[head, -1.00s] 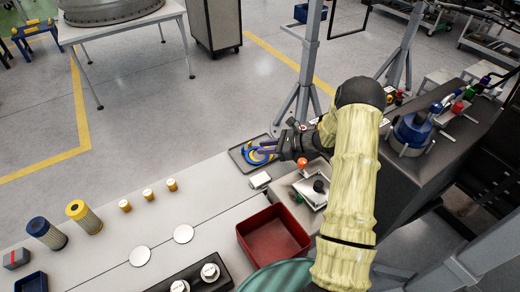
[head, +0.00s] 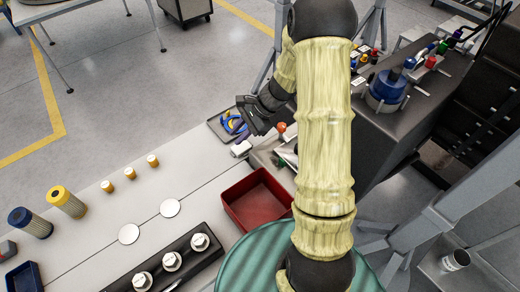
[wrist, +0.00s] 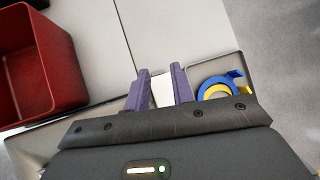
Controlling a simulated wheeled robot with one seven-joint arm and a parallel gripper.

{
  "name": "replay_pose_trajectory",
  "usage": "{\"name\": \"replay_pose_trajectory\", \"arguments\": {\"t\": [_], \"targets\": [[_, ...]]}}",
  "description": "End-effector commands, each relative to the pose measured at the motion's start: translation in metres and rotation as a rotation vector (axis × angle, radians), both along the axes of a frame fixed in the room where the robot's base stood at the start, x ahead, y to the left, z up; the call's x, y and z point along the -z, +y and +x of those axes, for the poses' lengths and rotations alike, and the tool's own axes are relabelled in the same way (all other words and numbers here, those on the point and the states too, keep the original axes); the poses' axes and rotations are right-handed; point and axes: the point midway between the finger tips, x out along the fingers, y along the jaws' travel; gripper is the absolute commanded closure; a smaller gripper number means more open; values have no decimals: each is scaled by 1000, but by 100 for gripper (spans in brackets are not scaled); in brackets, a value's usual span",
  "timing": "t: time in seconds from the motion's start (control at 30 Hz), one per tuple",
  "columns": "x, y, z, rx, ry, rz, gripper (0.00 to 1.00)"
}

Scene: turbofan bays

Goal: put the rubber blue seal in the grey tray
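The blue seal (head: 239,127), a ring with a tab, lies with a yellow ring (head: 228,124) in the shallow grey tray (head: 214,123) at the far end of the bench. In the wrist view the blue seal (wrist: 232,77) overlaps the yellow ring (wrist: 215,91), right of my fingers. My gripper (head: 243,103) is just above the tray's right side in the head view. In the wrist view its purple fingers (wrist: 160,88) are apart, with a white block (wrist: 163,89) visible in the gap, apparently lying below. The gripper's body hides part of the tray.
A red bin (head: 226,193) stands on the bench nearer me. The white block shows beside the tray in the head view (head: 241,148). An orange-red knob (head: 281,127) rises right of the tray. Filters, small cups and discs occupy the left bench.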

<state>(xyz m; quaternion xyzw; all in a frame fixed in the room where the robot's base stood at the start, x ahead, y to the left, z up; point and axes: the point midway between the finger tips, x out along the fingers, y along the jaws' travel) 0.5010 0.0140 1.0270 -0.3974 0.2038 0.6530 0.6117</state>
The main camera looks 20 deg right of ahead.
Motion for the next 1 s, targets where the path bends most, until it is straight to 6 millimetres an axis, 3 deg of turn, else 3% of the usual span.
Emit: {"name": "replay_pose_trajectory", "arguments": {"t": [0.2,0.5,0.7,1.0], "targets": [[-34,1,-67,-405,-163,-310,76],[-76,-11,-135,-966,-453,-663,76],[-90,-13,-153,-1180,-580,-775,76],[-90,-13,-154,-1197,-589,-783,76]]}}
